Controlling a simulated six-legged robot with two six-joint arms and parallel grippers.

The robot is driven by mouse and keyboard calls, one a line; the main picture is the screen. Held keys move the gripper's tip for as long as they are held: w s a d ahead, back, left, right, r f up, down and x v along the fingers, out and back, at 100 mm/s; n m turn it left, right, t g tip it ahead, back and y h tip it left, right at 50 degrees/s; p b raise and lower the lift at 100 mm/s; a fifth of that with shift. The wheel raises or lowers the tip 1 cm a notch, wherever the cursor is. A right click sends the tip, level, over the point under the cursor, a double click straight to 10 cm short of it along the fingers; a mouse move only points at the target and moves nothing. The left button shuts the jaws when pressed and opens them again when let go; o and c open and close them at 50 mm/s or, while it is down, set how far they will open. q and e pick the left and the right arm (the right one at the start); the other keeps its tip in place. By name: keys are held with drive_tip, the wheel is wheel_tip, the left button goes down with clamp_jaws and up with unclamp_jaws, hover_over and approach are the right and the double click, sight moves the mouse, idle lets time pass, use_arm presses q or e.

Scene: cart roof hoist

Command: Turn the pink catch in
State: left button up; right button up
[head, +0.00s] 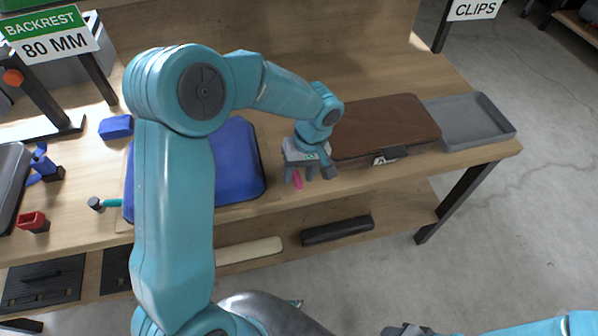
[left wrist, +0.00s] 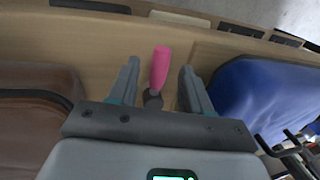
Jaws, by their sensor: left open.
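The pink catch (head: 298,182) sits at the bench's front edge, between the blue cushion and the brown case. In the left wrist view the pink catch (left wrist: 160,66) is a rounded pink lever on a dark stem, pointing away from the gripper body. My left gripper (head: 309,177) is open above it, pointing down. In the left wrist view its two fingers stand one on each side of the catch, with a gap on both sides. I cannot tell how far the fingertips are above the bench. Only part of my right gripper (head: 405,330) shows at the bottom edge.
The blue cushion (head: 236,165) lies left of the catch. The brown case (head: 385,125) lies right of it, beside a grey tray (head: 470,120). A red holder (head: 33,221) and a teal-handled tool (head: 105,203) lie at the left. A lower shelf holds a black bar (head: 337,229).

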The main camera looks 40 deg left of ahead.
use_arm(q)
drive_tip(key=shift+f, duration=0.3)
clamp_jaws()
